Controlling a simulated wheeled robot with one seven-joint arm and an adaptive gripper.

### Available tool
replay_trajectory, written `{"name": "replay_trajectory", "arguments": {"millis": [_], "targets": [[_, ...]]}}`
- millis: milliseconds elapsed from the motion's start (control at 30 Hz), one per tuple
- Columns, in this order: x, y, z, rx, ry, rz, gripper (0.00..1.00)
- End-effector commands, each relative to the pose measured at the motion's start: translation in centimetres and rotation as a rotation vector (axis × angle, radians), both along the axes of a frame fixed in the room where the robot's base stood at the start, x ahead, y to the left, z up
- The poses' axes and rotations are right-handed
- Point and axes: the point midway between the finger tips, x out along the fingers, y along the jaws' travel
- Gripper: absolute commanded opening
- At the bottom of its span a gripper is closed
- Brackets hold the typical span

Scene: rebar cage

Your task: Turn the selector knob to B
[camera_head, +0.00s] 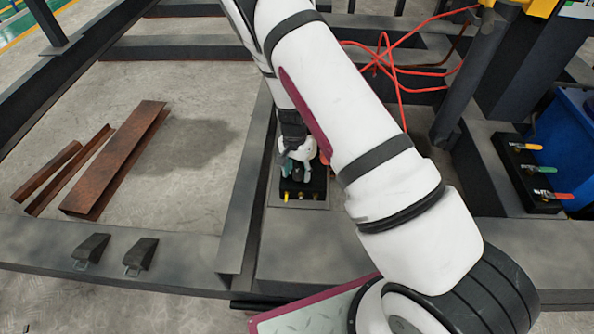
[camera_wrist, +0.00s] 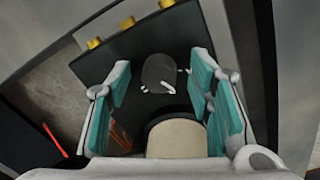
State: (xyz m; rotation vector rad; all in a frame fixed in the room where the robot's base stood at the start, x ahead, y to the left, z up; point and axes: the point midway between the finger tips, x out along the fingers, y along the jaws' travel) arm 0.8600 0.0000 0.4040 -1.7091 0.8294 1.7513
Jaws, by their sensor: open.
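The selector knob (camera_wrist: 158,68) is a dark grey round knob on top of a black box (camera_wrist: 208,28) in the wrist view. A small white mark shows at its near edge; I cannot read any letter. My gripper (camera_wrist: 160,84) is open, with its teal-padded fingers on the left and right of the knob and visible gaps on both sides. In the head view my gripper (camera_head: 297,160) is over the black box (camera_head: 292,190), and the knob is hidden behind it there.
Yellow fittings (camera_wrist: 131,23) line one edge of the box. Dark steel frame beams (camera_head: 245,195) surround it. Red cables (camera_head: 385,58) lie behind my arm. A black block with coloured handles (camera_head: 530,175) stands right. Rusty steel pieces (camera_head: 115,160) lie on the open floor left.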

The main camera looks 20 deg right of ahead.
Motion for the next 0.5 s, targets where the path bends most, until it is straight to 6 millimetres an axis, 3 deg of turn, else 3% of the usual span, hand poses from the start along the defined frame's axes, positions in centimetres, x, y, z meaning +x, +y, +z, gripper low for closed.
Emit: {"name": "replay_trajectory", "arguments": {"millis": [167,500], "targets": [[0.2,0.1,1.6,0.000,-0.004,0.002,0.47],[0.5,0.3,8.3,0.000,-0.005,0.001,0.47]]}}
